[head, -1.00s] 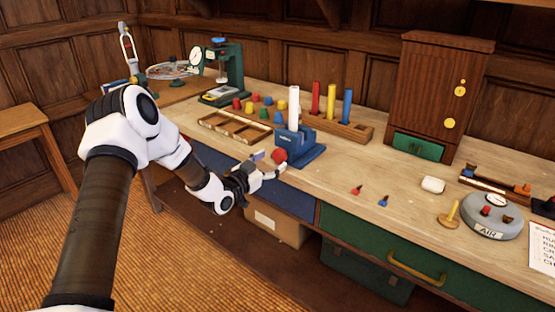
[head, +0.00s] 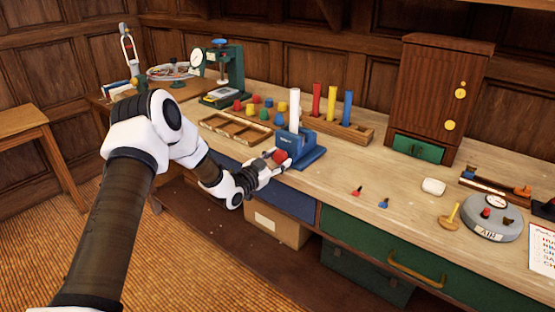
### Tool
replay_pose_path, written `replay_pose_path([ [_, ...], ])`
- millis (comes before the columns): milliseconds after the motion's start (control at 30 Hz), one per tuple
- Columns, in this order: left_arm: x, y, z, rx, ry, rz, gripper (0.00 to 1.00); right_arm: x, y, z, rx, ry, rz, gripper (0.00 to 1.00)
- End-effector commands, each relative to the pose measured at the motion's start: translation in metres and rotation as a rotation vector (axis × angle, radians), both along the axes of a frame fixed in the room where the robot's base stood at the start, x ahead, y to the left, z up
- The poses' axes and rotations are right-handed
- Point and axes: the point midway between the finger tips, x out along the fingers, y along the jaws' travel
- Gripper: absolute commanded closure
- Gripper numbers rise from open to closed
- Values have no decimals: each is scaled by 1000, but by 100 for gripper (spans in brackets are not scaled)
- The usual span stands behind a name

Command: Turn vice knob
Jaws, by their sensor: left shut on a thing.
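A blue vice (head: 303,153) stands at the front edge of the workbench, with a white upright cylinder (head: 294,108) in it. Its red knob (head: 281,157) faces the front left. My left gripper (head: 277,161) is at the vice's front, shut on the red knob, with its fingers on either side of it. The fingers partly cover the knob. My right gripper does not show.
A wooden compartment tray (head: 226,137) lies left of the vice. A rack (head: 345,127) with red, yellow and blue cylinders stands behind it. A grey AIR device (head: 486,228) sits at the right.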

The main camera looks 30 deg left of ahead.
Motion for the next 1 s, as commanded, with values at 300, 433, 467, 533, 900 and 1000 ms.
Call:
replay_pose_path([
  [300,0,0,1,155,-14,0,87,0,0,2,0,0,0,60],
  [433,0,0,1,154,-14,0,87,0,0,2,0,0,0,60],
  [467,0,0,1,154,-14,0,41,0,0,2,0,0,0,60],
  [533,0,0,1,153,-14,-1,27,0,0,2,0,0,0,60],
  [900,-6,1,0,151,-12,1,27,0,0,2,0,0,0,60],
  [1000,-22,3,0,149,-11,2,27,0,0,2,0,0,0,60],
])
